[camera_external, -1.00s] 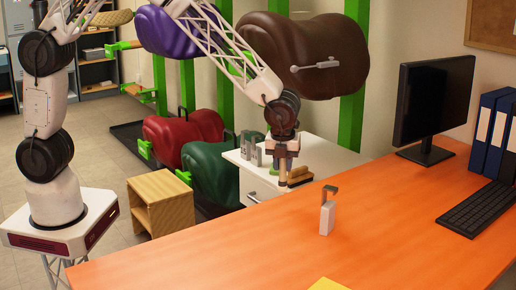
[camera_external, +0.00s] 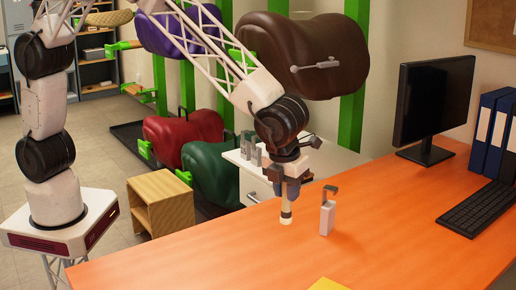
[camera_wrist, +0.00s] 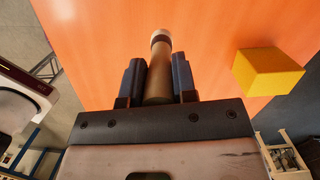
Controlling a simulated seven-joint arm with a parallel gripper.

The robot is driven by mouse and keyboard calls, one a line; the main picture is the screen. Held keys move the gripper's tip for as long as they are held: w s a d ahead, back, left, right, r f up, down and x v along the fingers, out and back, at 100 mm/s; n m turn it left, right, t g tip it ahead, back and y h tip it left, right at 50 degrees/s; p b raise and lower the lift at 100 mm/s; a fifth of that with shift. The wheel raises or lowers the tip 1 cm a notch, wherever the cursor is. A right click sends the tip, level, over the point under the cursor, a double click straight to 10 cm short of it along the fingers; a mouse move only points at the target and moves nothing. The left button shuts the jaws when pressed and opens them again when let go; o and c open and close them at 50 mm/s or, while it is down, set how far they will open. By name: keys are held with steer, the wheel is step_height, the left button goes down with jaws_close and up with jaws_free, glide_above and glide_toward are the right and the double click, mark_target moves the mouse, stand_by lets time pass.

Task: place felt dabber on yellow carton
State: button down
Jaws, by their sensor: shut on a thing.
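My gripper (camera_external: 288,194) is shut on the felt dabber (camera_external: 286,216), a tan cylinder with a pale tip. The dabber hangs upright, tip down, over the orange table; I cannot tell the exact gap below it. In the wrist view the dabber (camera_wrist: 159,84) stands between the two dark fingers of my gripper (camera_wrist: 158,68). The yellow carton (camera_external: 328,284) is on the table, cut off by the bottom edge of the external view. In the wrist view the yellow carton (camera_wrist: 268,72) is a plain block to the right of the dabber, apart from it.
A white dispenser (camera_external: 327,216) with a grey hooked top stands on the orange table (camera_external: 200,250), close right of the dabber. A monitor (camera_external: 436,110), keyboard (camera_external: 478,208) and blue binders (camera_external: 489,130) are at the right. The table between dabber and carton looks clear.

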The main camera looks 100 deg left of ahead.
steer(key=s+d+r+m, duration=0.1)
steer(key=d, duration=0.7)
steer(key=s+d+r+m, duration=0.1)
steer(key=d+r+m, duration=0.1)
steer(key=d, duration=0.6)
steer(key=shift+s+d+r, duration=0.3)
steer(key=shift+s+d, duration=0.05)
steer(key=shift+s, duration=0.05)
steer(key=shift+w, duration=0.1)
steer(key=w+d, duration=0.3)
steer(key=w, duration=0.4)
steer(key=w+d+f, duration=0.1)
steer(key=w+d, duration=0.2)
steer(key=w, duration=0.3)
steer(key=shift+w+f, duration=0.2)
steer(key=shift+w, duration=0.15)
steer(key=shift+w+d+f, duration=0.1)
steer(key=shift+w+f, duration=0.1)
steer(key=shift+f, duration=0.7)
steer(key=shift+w+d+f, duration=0.1)
steer(key=shift+w+f, duration=0.1)
steer(key=shift+f, duration=0.7)
steer(key=shift+f, duration=0.1)
steer(key=c, duration=0.9)
jaws_free()
